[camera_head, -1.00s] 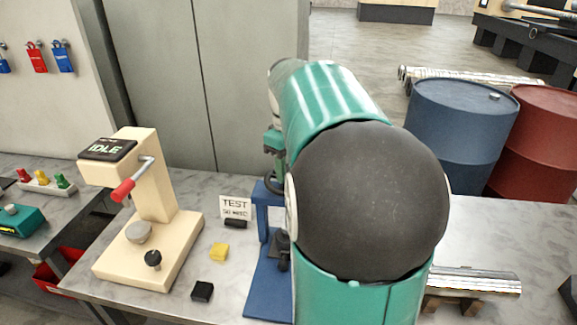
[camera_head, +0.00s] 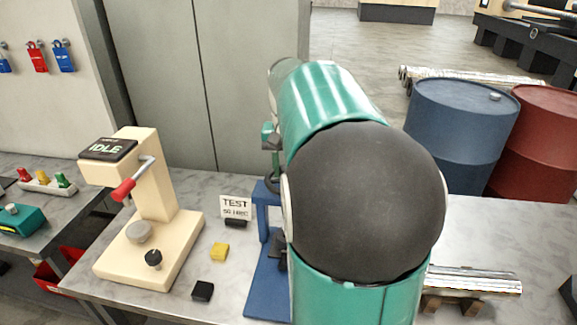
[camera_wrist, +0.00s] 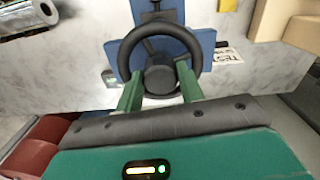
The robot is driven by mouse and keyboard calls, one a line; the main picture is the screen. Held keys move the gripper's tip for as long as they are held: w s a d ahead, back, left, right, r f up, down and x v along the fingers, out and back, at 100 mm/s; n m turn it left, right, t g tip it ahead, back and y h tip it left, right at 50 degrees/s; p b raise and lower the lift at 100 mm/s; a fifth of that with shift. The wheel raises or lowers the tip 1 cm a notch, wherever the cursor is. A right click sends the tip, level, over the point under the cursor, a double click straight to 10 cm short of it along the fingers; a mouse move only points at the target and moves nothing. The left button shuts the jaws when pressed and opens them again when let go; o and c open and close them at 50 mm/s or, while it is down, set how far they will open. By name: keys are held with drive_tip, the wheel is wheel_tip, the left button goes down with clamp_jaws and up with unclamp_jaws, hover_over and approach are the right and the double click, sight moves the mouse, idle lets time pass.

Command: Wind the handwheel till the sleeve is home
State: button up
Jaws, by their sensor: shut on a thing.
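The black handwheel (camera_wrist: 122,60) shows in the wrist view with its round hub (camera_wrist: 160,79), in front of a blue stand (camera_wrist: 178,38). My gripper (camera_wrist: 159,88) has one green finger on each side of the hub, at the near part of the wheel, and is shut on the handwheel. In the head view my arm covers most of the wheel; part of its dark rim shows (camera_head: 271,186) above the blue stand (camera_head: 266,282). I cannot make out the sleeve or its position in either view.
A cream tester (camera_head: 150,230) with a red-handled lever stands left of the blue stand. A metal cylinder (camera_head: 465,281) rests at right. Blue (camera_head: 458,130) and red (camera_head: 540,145) barrels stand behind.

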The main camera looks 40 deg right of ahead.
drive_tip(key=m, duration=0.4)
drive_tip(key=shift+m, duration=2.6)
drive_tip(key=o, duration=1)
wheel_tip(320, 180, up, 14)
drive_tip(key=shift+f, duration=0.1)
